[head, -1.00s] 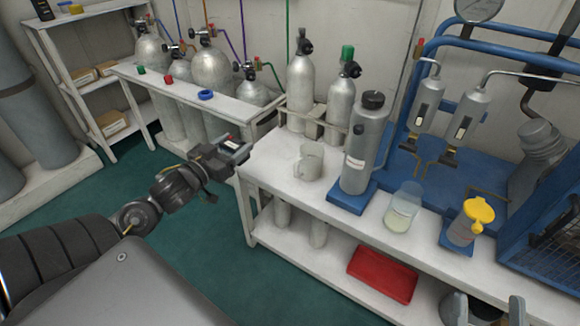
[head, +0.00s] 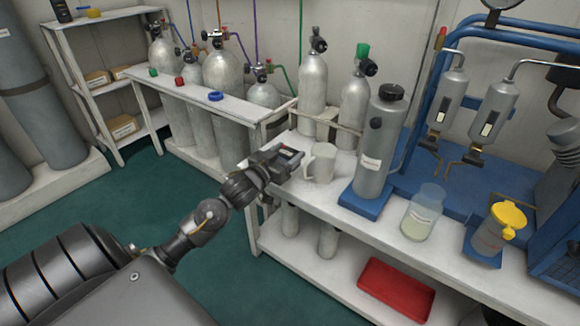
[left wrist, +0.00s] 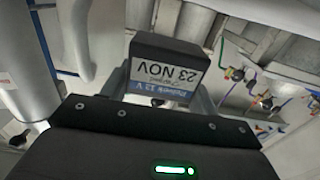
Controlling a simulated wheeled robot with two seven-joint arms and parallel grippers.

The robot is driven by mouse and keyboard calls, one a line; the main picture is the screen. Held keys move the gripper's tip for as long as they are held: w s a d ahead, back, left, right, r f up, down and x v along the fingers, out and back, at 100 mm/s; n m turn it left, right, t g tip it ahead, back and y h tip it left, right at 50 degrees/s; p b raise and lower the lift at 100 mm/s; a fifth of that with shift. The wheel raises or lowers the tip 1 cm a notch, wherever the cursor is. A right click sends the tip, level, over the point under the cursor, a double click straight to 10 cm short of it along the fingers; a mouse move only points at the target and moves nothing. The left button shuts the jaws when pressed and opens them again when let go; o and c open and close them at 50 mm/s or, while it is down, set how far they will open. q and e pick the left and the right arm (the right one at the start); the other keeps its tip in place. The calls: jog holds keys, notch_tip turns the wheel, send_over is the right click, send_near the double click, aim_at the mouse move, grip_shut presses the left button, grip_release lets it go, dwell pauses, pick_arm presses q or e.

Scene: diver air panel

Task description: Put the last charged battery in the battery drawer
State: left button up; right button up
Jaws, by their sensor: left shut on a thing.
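My left gripper (head: 285,158) is at the left edge of the white workbench (head: 335,205), close beside the beige mug. It is shut on a dark battery (left wrist: 166,68), which shows best in the left wrist view. In the head view only a small part of the battery shows between the fingers. I see no battery drawer that I can make out in either view. My right gripper is not in view.
A beige mug (head: 320,163), a grey cylinder (head: 374,150) on a blue base, a clear beaker (head: 422,212) and a yellow-lidded jar (head: 500,228) stand on the bench. A red tray (head: 396,290) lies on the lower shelf. Gas cylinders (head: 222,72) stand behind. Green floor is open at left.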

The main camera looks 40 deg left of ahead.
pick_arm(q)
jog(key=f+b, duration=0.1)
jog(key=f, duration=0.1)
jog(key=f+b, duration=0.1)
jog(key=f, duration=0.1)
jog(key=shift+w+d+b, duration=0.15)
jog(key=shift+w+b, duration=0.2)
jog(key=shift+w, duration=0.05)
jog(key=o, duration=0.9)
jog(key=shift+f, duration=0.1)
jog(key=shift+o, duration=0.3)
